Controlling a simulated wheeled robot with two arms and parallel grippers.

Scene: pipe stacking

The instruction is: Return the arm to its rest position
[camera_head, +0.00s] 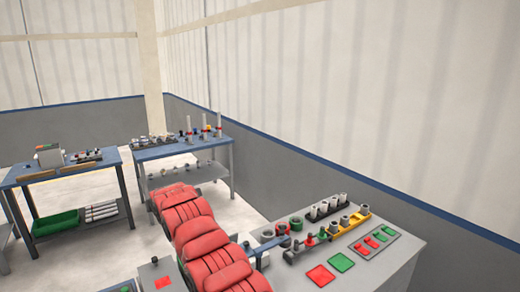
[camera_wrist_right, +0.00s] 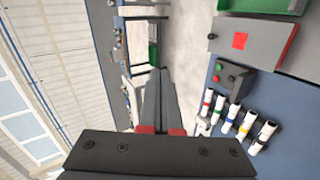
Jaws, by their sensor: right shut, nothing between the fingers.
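My right gripper (camera_wrist_right: 160,75) shows in the right wrist view with its two dark fingers together and nothing between them. The fingers point away over pale floor, apart from any object. Several white pipes (camera_wrist_right: 228,120) with coloured bands lie to the right of the fingers in that view. A red, padded arm of mine crosses the lower middle of the head view; I cannot make out a gripper on it there. My left gripper is not in view.
A grey bench (camera_head: 398,262) with fittings, a red square (camera_head: 321,275) and a green square (camera_head: 341,262) stands at right. Blue-topped tables (camera_head: 172,150) stand at the back and left. A button box (camera_wrist_right: 230,78) shows in the wrist view. Floor between tables is clear.

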